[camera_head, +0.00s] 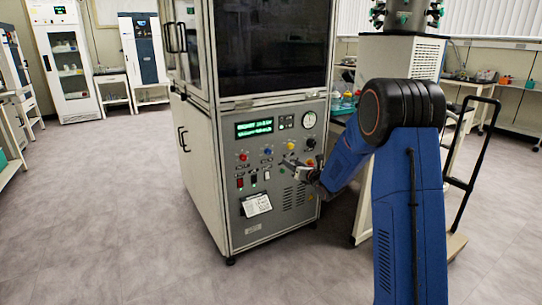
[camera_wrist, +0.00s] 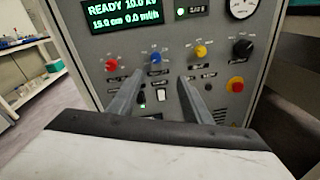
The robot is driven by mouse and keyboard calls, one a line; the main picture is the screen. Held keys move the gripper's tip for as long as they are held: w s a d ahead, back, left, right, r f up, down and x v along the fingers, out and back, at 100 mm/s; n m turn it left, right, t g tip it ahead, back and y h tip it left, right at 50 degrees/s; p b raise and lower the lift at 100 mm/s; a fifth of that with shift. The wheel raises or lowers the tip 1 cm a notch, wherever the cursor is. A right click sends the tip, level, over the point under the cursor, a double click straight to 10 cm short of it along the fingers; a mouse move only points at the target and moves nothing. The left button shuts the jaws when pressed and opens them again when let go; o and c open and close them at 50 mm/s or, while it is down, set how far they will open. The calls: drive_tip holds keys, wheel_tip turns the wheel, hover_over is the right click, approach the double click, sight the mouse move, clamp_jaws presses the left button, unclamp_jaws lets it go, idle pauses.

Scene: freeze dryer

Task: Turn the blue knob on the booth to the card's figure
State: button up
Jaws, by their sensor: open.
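The booth (camera_head: 228,180) is a tall grey cabinet with a dark window above and a control panel below. The blue knob (camera_wrist: 155,58) sits between the red knob (camera_wrist: 111,65) and the yellow knob (camera_wrist: 201,50); it also shows small in the head view (camera_head: 267,153). Its pointer setting is too small to read. A white card (camera_head: 257,204) hangs low on the panel; its figure cannot be read. My gripper (camera_wrist: 155,85) is open in front of the panel, its fingers apart, below the blue knob in the wrist view. Nothing is between the fingers.
A green display (camera_wrist: 125,15) reads READY 10.0 kV. A gauge (camera_wrist: 241,8), a black knob (camera_wrist: 243,47) and a red button on yellow (camera_wrist: 236,85) are at the right. Switches sit below the knobs. A cart (camera_head: 470,170) stands right. The left floor is clear.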

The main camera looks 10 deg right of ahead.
sight(269, 152)
drive_tip(key=w+a+f+n, duration=0.1)
drive_tip(key=w+a, duration=0.1)
drive_tip(key=w, duration=0.4)
drive_tip(key=w+a+f+n+y, duration=0.1)
drive_tip(key=w+a, duration=0.1)
drive_tip(key=w, duration=0.4)
drive_tip(key=w+a+n, duration=0.1)
drive_tip(key=w+a, duration=0.1)
drive_tip(key=w, duration=0.4)
drive_tip(key=shift+w+f+t, duration=0.3)
drive_tip(key=shift+f+t, duration=0.1)
drive_tip(key=shift+c, duration=0.4)
drive_tip(key=c, duration=1)
